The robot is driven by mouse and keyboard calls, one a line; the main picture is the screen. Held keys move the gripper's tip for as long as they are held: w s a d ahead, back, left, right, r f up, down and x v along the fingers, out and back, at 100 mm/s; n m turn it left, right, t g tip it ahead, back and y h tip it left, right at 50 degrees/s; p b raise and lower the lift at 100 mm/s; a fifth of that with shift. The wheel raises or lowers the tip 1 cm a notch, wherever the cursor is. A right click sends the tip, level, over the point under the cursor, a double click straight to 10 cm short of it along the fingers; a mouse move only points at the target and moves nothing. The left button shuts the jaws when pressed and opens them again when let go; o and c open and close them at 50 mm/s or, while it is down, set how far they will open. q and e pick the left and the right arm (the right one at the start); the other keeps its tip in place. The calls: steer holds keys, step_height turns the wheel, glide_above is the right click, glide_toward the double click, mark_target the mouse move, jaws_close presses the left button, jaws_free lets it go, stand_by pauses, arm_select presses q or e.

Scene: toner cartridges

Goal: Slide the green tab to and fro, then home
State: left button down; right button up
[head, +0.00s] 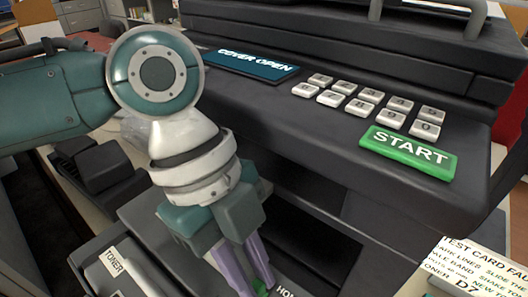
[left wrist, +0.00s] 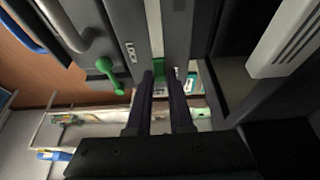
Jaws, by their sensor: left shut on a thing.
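My left gripper (head: 247,274) reaches down from the left in the head view, at the printer's open front. Its two purple fingers are shut on the green tab (head: 261,288), of which only a small piece shows at the bottom edge. In the left wrist view the dark fingers (left wrist: 160,88) point at the tab, and a bit of its green (left wrist: 155,68) shows between their tips. A white label beginning "HO" (head: 287,293) is beside the tab, cut off by the picture edge. My right gripper is not in view.
The dark printer has a green START button (head: 409,152), number keys (head: 373,97) and a "COVER OPEN" display (head: 250,65). A part labelled TONER (head: 118,265) is at lower left. A green lever (left wrist: 108,72) marked LOCK is near the fingers. A printed test card (head: 470,270) lies at lower right.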

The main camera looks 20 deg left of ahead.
arm_select(q)
steer(key=shift+s+d, duration=0.1)
steer(key=shift+d, duration=0.35)
steer(key=c, duration=0.8)
jaws_free()
steer(key=v, duration=1)
steer(key=shift+p, duration=0.3)
